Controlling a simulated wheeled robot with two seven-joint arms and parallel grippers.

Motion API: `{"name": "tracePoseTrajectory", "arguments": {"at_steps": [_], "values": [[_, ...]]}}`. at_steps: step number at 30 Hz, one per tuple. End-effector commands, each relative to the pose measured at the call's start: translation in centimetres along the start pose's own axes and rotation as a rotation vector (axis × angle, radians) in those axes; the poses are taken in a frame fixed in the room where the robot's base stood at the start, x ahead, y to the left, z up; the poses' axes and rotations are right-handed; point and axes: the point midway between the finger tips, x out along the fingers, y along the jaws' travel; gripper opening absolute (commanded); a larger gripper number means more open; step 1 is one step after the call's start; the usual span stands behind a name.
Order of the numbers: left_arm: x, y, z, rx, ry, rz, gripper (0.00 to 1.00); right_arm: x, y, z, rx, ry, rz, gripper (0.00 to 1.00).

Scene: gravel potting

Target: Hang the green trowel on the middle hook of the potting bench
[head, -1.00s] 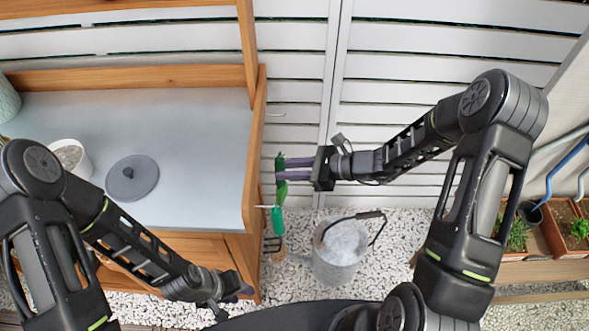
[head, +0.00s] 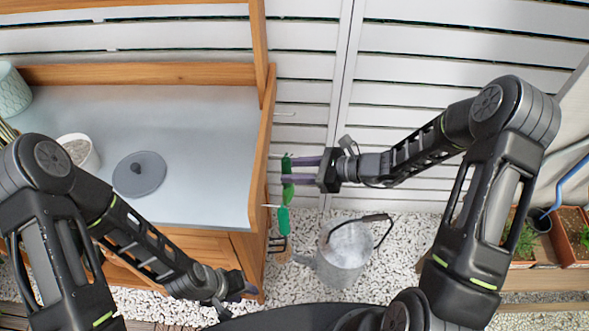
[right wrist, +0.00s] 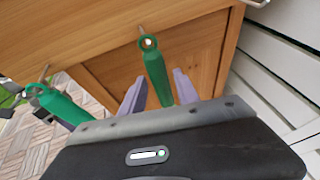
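The green trowel (head: 288,193) hangs against the right side panel of the potting bench (head: 262,150). In the right wrist view its green handle (right wrist: 156,75) has its end ring at the middle hook (right wrist: 142,30), and the hook seems to pass through the ring. My right gripper (head: 287,171) is open, its purple fingers on either side of the handle with gaps showing; it also shows in the right wrist view (right wrist: 160,85). My left gripper (head: 248,290) is low in front of the bench, away from the trowel; whether it is open is unclear.
A green-handled fork (head: 283,220) hangs on the nearer hook (right wrist: 46,72). The far hook (head: 285,114) is bare. A metal watering can (head: 345,250) stands on the gravel below. A grey lid (head: 139,173) and a white pot (head: 80,152) are on the bench top.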

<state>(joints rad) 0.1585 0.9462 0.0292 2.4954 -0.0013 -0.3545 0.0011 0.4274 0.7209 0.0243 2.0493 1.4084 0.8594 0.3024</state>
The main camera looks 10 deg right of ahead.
Motion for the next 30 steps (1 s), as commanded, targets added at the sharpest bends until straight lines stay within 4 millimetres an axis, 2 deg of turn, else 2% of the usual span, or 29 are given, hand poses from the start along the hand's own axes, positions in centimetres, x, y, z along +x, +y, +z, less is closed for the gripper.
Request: {"name": "tracePoseTrajectory", "arguments": {"at_steps": [4, 14, 17, 27, 30], "values": [[0.0, 0.0, 0.0, 0.000, 0.000, 0.000, 0.36, 0.0, 0.0, 0.0, 0.000, 0.000, 0.000, 0.49], [0.1, 0.0, 0.0, 0.000, 0.000, 0.000, 0.36, -0.4, -0.1, -0.1, 0.000, 0.001, -0.002, 0.49], [0.2, -0.1, 0.0, 0.000, 0.000, 0.000, 0.36, -1.4, -0.1, -0.2, 0.001, 0.003, -0.003, 0.49], [0.7, -0.3, 0.0, 0.000, 0.000, 0.000, 0.36, -6.7, -0.1, -0.1, -0.001, 0.001, -0.003, 0.49], [0.7, -0.3, 0.0, 0.000, 0.000, 0.000, 0.36, -7.6, -0.1, -0.1, 0.000, 0.001, -0.003, 0.49]]}}
